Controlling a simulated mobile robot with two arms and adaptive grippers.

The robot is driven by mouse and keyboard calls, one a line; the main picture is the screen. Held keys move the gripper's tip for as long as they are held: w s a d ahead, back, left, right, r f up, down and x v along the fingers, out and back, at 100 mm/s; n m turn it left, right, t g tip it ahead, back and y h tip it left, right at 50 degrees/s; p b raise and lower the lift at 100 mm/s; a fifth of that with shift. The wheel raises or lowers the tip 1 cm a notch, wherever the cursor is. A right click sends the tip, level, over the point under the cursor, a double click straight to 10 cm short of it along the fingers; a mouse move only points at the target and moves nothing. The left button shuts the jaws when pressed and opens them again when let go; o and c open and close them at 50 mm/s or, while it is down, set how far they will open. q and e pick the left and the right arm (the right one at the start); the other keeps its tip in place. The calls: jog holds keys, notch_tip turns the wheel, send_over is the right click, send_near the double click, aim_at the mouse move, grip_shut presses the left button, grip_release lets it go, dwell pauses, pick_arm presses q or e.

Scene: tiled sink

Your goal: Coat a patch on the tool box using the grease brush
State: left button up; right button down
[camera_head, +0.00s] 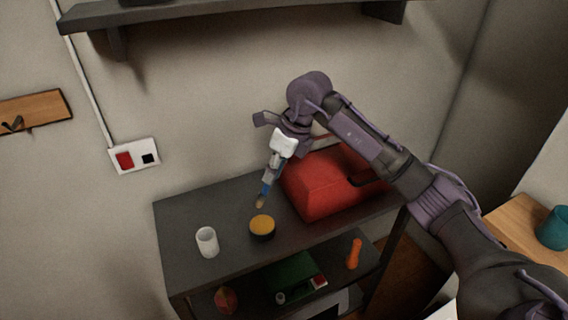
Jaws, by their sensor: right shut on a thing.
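A red tool box (325,187) stands on the right part of a dark shelf top, partly hidden behind my right arm. My right gripper (272,172) is above the shelf, just left of the tool box, shut on the grease brush (265,190). The brush has a blue part and points down with its yellowish tip low. My left gripper is not in view.
A white cup (207,242) stands left of the tin on the dark shelf top (180,225). The lower shelf holds a green item (293,272), an orange bottle-like thing (354,253) and a red-orange object (226,299). A wall shelf (220,12) hangs above. A teal pot (553,228) stands right.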

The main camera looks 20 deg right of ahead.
aim_at(263, 193)
jog(key=shift+f+b, duration=0.5)
jog(key=shift+f, duration=0.3)
notch_tip(263, 193, down, 4)
jog(key=shift+f+b, duration=0.2)
jog(key=shift+b, duration=1)
jog(key=shift+s+f+b, duration=0.15)
jog(key=shift+f+b, duration=0.5)
jog(key=shift+f, duration=0.1)
dwell(0.8)
jog(key=shift+r, duration=0.15)
